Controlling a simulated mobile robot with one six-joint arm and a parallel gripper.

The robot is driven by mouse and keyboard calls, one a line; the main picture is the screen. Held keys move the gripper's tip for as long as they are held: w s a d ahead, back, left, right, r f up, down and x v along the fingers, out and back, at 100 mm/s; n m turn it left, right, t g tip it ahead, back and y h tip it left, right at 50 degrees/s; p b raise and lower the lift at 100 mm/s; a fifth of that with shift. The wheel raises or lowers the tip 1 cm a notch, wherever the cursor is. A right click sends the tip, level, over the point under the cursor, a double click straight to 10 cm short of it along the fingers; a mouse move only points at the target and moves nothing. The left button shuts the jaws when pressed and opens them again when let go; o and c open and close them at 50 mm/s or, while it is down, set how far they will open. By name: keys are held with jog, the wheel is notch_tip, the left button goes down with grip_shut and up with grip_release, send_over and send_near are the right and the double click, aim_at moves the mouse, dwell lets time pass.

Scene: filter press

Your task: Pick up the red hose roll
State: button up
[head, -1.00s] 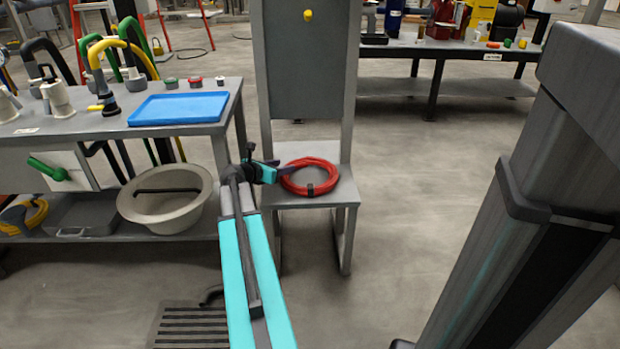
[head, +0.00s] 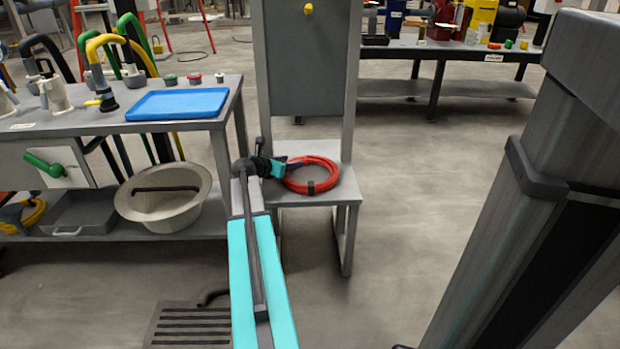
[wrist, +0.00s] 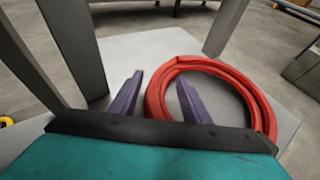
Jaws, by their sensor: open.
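The red hose roll (head: 312,184) lies flat on the grey seat-like shelf (head: 345,190) of an upright panel stand, with a dark tie on its near side. My gripper (head: 289,167) is at the left side of the roll. In the wrist view, my open gripper (wrist: 158,98) has its two purple fingers apart. The left finger is outside the red hose roll (wrist: 256,96) and the right finger reaches over or into the ring, so the roll's left strand lies between them. I cannot tell whether either finger touches the hose.
The stand's grey panel (head: 303,60) rises behind the shelf, with posts close to my gripper. A workbench with a blue tray (head: 178,104) is at the left, with a beige basin (head: 166,205) below. Open floor lies to the right.

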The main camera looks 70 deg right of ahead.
jog(key=shift+d+f, duration=0.15)
jog(key=shift+d, duration=0.2)
jog(key=shift+s, duration=0.1)
grip_shut()
dwell(0.3)
